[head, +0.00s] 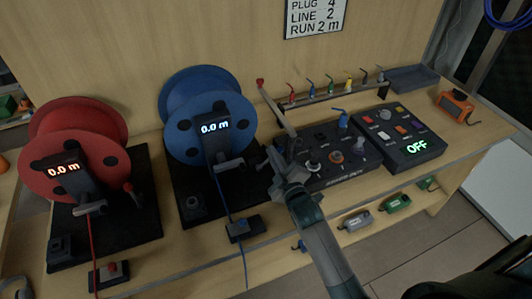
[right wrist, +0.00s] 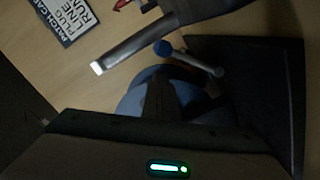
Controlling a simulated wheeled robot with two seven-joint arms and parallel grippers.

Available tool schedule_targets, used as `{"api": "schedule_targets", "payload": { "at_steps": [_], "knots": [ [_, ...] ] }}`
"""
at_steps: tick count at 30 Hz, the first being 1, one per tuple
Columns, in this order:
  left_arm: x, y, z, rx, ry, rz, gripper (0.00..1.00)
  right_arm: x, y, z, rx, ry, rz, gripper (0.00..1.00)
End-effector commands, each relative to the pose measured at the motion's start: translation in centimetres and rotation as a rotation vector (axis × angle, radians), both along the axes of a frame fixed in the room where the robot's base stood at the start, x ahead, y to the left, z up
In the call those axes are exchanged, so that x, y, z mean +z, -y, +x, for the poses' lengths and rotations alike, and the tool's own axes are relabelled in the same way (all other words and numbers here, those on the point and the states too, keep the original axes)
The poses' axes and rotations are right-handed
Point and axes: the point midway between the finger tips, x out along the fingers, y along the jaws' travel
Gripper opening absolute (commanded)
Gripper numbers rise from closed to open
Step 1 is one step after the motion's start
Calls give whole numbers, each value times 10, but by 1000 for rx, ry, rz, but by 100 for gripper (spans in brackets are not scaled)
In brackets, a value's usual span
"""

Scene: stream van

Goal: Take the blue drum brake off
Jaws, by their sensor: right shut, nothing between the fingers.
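The blue drum (head: 196,118) stands on a black base behind a dark post reading 0.0 m. A grey handle (head: 230,164) sits low on the post. In the right wrist view, a grey lever with a blue knob (right wrist: 165,48) shows by the blue drum (right wrist: 135,100); I cannot tell whether it is the brake or its setting. My right gripper (head: 274,157) is shut and empty, just right of the drum's base; whether it touches the lever is unclear. Its finger (right wrist: 130,46) passes close to the knob in the wrist view. My left gripper is not in view.
A red drum (head: 72,135) stands left, also reading 0.0 m. Right of my gripper are a black knob panel (head: 330,168) and a button box (head: 402,135) reading OFF. A rack of coloured plugs (head: 335,92) stands behind. A cable runs from the blue drum over the front edge.

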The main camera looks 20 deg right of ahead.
Motion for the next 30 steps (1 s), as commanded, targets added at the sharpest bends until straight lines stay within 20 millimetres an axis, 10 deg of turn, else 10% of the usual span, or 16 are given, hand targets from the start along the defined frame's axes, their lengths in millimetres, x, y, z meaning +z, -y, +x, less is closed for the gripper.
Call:
{"api": "schedule_targets", "payload": {
  "at_steps": [30],
  "knots": [
    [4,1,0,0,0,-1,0,-15,24,0,-2,-13,268,0]
  ]
}}
